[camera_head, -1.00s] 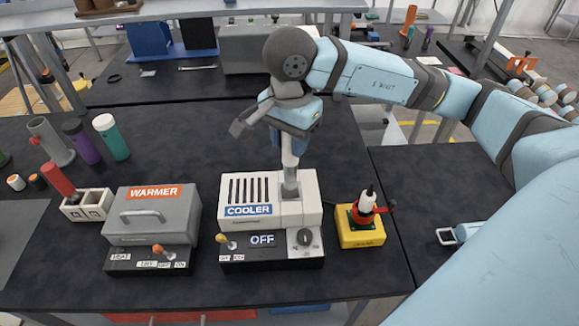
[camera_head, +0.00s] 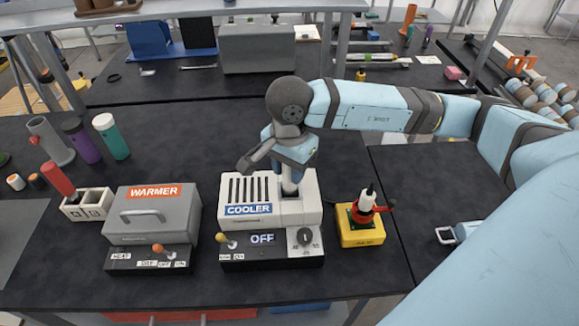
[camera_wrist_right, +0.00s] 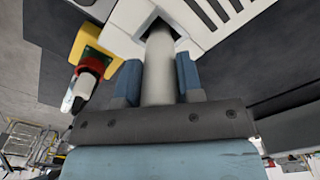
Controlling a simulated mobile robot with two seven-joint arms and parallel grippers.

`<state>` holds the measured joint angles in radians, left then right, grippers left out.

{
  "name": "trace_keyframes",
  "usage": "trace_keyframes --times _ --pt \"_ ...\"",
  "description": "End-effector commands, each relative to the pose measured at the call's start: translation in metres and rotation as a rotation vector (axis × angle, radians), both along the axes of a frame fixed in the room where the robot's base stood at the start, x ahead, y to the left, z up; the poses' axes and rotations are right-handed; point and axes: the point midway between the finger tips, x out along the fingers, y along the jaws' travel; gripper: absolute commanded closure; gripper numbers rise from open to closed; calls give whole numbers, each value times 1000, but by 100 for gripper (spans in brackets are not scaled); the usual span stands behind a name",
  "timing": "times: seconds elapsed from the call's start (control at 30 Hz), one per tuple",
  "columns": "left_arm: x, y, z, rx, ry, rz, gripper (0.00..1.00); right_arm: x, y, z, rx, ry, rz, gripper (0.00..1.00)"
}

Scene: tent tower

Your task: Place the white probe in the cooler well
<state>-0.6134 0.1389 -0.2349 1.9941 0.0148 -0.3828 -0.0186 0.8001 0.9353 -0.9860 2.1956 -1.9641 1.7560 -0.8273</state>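The white probe (camera_head: 288,188) stands upright with its lower end in the square well of the white cooler (camera_head: 312,215), whose display reads OFF. My right gripper (camera_head: 289,168) is low over the well, pointing down, shut on the probe. In the right wrist view its blue fingers (camera_wrist_right: 160,88) sit on either side of the probe (camera_wrist_right: 158,65), which runs into the dark well opening. The probe's tip is hidden inside the well. My left gripper is not in view.
A grey warmer (camera_head: 155,215) stands left of the cooler. A yellow block (camera_head: 361,236) with a red-and-white item stands close on its right. A white two-slot holder (camera_head: 88,204) and upright bottles (camera_head: 112,137) are farther left. Bare black table lies behind the cooler.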

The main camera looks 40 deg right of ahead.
Motion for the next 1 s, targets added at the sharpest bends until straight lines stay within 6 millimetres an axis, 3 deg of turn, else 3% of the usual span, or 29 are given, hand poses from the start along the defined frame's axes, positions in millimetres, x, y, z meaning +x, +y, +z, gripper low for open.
trace_keyframes --times 0.03,0.1,0.53,1.0 --pt "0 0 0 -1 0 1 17 0 0 0 0 0 0 57" --pt "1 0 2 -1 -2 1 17 0 0 0 0 0 0 41" --pt "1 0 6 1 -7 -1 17 1 0 9 0 -3 0 40" --pt "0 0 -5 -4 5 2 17 1 0 103 -1 -4 0 40"
